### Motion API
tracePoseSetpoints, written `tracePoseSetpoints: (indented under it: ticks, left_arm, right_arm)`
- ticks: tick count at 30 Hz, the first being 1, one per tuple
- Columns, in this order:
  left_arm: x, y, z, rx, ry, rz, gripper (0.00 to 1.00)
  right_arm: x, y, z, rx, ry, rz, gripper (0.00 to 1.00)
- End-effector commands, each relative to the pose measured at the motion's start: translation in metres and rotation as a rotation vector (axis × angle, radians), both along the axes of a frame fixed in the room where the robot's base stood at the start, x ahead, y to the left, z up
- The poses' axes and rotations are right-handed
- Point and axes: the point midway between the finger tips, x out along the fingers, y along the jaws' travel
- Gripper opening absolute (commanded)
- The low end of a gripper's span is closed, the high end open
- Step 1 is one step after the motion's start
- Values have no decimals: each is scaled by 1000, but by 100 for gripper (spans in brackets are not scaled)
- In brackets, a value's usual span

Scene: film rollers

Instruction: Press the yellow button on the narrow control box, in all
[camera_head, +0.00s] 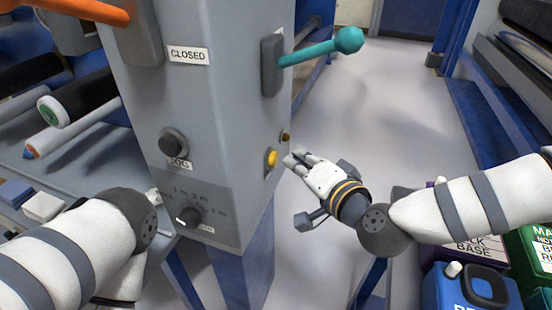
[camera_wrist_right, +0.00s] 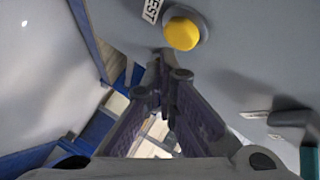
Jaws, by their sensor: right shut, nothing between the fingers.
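The grey control box (camera_head: 225,120) stands upright at the centre of the head view. In the right wrist view the yellow button (camera_wrist_right: 183,28) sits on a round grey mount beside a partly cut label. The fingertips (camera_wrist_right: 165,62) appear just below it; I see no clear contact. My left arm shows at lower left, but its gripper is not visible.
A teal-knobbed lever (camera_head: 325,48) sticks out above the button, and an orange lever (camera_head: 85,10) is at upper left. The front face has two black knobs (camera_head: 173,142). Rollers lie at left. Containers (camera_head: 470,288) stand at lower right. The aisle floor behind is clear.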

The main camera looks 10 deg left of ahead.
Motion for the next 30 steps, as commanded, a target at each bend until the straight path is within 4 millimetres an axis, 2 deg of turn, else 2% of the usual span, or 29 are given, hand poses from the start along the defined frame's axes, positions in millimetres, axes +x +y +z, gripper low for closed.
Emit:
tracePoseSetpoints:
  ticks: [8,30]
  left_arm:
    - [1,0,1,0,-2,0,54]
    - [1,0,1,0,-2,0,54]
  right_arm:
    - [1,8,0,0,1,1,0]
    - [3,13,0,0,0,0,0]
